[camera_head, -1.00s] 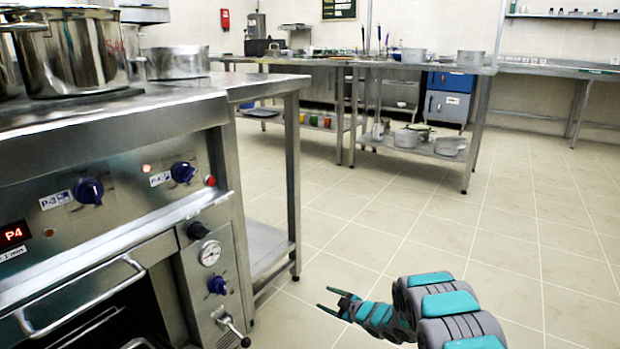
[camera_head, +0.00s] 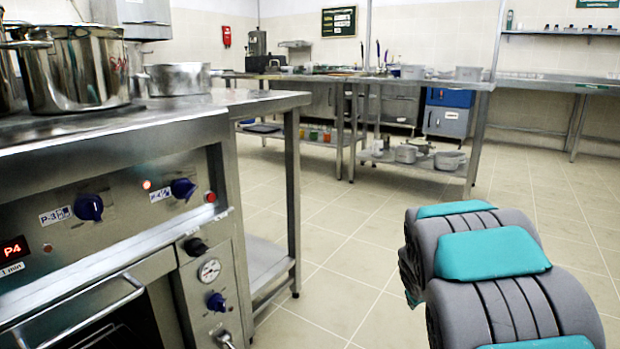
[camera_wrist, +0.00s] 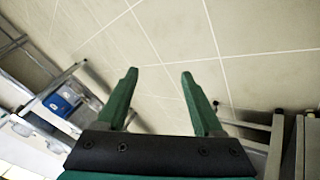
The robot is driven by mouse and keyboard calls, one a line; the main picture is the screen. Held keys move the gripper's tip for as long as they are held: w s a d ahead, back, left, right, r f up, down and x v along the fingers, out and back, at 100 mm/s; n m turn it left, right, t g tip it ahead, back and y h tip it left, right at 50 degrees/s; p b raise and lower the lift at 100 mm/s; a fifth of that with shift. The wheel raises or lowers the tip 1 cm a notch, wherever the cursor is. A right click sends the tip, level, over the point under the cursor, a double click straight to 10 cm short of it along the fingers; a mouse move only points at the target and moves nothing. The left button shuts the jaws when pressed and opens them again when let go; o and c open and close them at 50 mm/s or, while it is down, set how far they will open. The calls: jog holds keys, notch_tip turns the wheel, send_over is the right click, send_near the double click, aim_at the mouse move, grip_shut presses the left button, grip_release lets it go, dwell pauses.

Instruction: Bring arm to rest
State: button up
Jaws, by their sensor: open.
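My gripper (camera_wrist: 158,84) shows in the wrist view with its two green fingers apart and nothing between them. Behind the fingers there is only tiled floor. In the head view my grey and teal arm is at the lower right, raised over open floor, and hides the gripper. The arm is apart from the stove (camera_head: 120,220) on the left.
A large steel pot (camera_head: 78,68) and a smaller pan (camera_head: 178,79) stand on the stove side. A steel table (camera_head: 293,190) adjoins the stove. A work table (camera_head: 472,140) with pots stands further back. The tiled floor (camera_head: 345,235) between is clear.

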jog(key=s+a+r+m+g+y, duration=0.1)
jog(key=s+a+r+m+g, duration=0.3)
jog(key=s, duration=1.1)
jog(key=s+a+n+g+y, duration=0.15)
jog(key=s+a, duration=0.35)
jog(key=s, duration=0.9)
jog(key=s+a+r+m+g+y, duration=0.1)
jog(key=s+a+r+m+g, duration=0.3)
jog(key=s, duration=1.1)
notch_tip(320, 180, up, 11)
jog(key=n+p, duration=0.1)
jog(key=p, duration=1.2)
jog(key=shift+s+a+n+t, duration=0.35)
